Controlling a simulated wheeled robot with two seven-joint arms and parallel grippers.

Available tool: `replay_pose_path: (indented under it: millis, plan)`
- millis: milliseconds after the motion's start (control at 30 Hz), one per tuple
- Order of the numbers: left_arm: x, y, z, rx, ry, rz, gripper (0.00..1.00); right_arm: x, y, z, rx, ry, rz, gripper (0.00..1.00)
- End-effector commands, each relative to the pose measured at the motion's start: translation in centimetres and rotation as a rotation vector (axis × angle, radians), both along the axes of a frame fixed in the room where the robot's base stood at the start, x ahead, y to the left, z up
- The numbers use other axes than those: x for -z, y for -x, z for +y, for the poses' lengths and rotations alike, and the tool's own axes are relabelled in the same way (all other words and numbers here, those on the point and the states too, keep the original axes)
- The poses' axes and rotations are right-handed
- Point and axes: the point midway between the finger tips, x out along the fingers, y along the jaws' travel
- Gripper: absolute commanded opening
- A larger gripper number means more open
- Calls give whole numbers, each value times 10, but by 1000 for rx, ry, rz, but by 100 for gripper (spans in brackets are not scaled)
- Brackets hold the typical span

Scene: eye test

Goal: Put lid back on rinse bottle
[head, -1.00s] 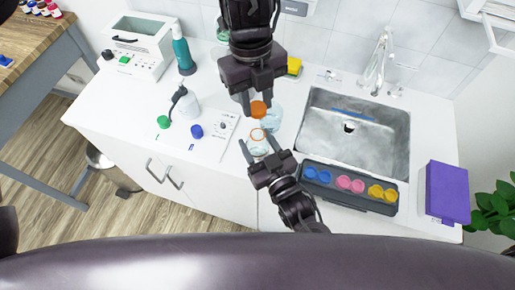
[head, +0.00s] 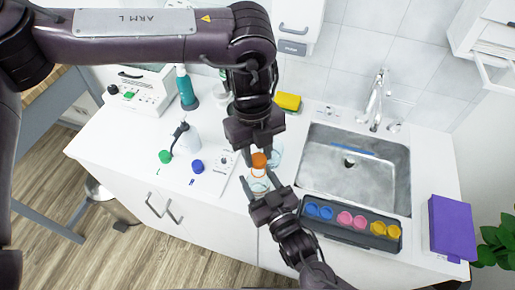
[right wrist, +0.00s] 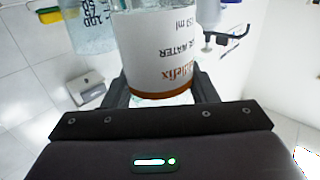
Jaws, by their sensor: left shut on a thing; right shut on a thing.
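The orange lid (head: 259,160) is between the fingertips of my left gripper (head: 258,154), which is shut on it and points down. The rinse bottle (head: 258,186) is clear with a white label and an orange ring at its mouth. It is upright on the white counter, directly below the lid. Lid and mouth look very close; I cannot tell if they touch. My right gripper (head: 258,181) is shut around the bottle from the front. In the right wrist view the bottle (right wrist: 162,50) shows its printed label and orange band between my fingers (right wrist: 160,92).
A glass beaker (head: 276,153) stands close behind the bottle. The sink (head: 384,187) and a grey tray of coloured pots (head: 338,232) are to the right. A yellow sponge (head: 288,101) lies behind.

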Motion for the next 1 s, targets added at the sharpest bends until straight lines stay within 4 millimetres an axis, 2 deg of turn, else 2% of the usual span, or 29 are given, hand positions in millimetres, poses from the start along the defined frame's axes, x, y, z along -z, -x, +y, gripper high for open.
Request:
replay_pose_path:
  millis: [300, 633, 1000]
  plan:
    - [1, 0, 0, 0, 0, 0, 7, 0, 0, 0, 0, 0, -1, 11]
    - [17, 0, 0, 1, 0, -1, 7, 0, 0, 0, 0, 0, -1, 11]
    - [17, 0, 0, 1, 0, -1, 7, 0, 0, 0, 0, 0, -1, 11]
